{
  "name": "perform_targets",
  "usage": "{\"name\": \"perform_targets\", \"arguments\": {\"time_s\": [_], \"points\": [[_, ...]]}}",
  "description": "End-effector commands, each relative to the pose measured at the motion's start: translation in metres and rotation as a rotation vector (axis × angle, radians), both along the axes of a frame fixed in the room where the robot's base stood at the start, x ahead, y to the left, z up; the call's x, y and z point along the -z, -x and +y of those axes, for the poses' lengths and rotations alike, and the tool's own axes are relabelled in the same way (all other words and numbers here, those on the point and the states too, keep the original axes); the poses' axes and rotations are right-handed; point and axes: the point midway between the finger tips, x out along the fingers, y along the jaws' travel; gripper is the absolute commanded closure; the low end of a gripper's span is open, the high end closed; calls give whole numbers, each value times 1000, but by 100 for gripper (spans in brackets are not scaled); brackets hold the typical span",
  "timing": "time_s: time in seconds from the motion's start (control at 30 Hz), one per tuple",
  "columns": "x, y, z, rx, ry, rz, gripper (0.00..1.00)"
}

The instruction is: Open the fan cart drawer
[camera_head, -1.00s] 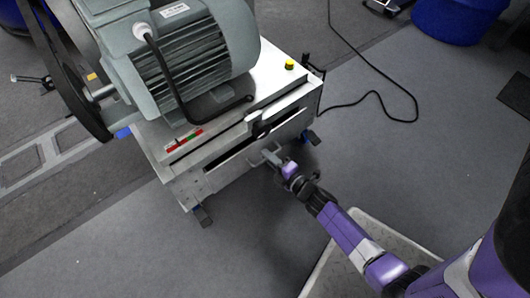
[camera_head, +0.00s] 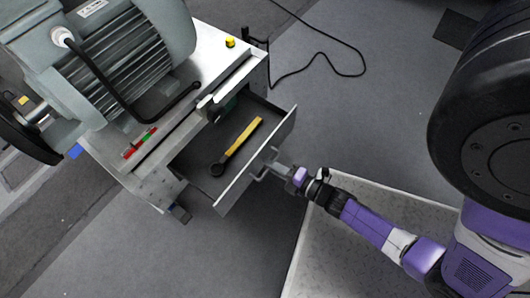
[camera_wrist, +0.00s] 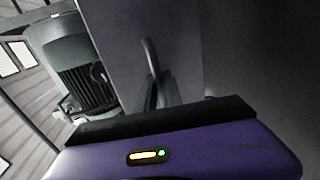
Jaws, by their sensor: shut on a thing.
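The fan cart (camera_head: 150,188) is a light metal cabinet at the left in the head view. Its drawer (camera_head: 262,153) is pulled out, with its inside showing. A tool with a yellow handle (camera_head: 244,136) and a dark round head lies in the drawer. My gripper (camera_head: 276,168) is shut on the drawer handle (camera_head: 260,172) at the drawer front. In the wrist view the drawer front (camera_wrist: 135,50) fills the upper middle, with the curved handle (camera_wrist: 151,62) on it; the fingertips are mostly hidden there.
A grey-green motor (camera_head: 125,55) sits on top of the cart, beside a yellow button (camera_head: 230,42). A black cable (camera_head: 325,45) lies on the floor behind. Grey floor (camera_head: 345,130) is open to the right of the cart.

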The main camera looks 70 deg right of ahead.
Motion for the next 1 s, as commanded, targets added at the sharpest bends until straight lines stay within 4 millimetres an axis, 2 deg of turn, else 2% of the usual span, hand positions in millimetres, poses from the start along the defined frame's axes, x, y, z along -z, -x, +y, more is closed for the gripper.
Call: {"name": "perform_targets", "arguments": {"time_s": [0.33, 0.37, 0.47, 0.8, 1.0], "points": [[1, 1, 1, 0, 0, 2, 100], [1, 1, 1, 0, 0, 2, 87], [1, 1, 1, 0, 0, 2, 68], [0, 2, 1, 0, 1, 1, 68], [-6, 25, 7, 1, 0, 5, 68]]}}
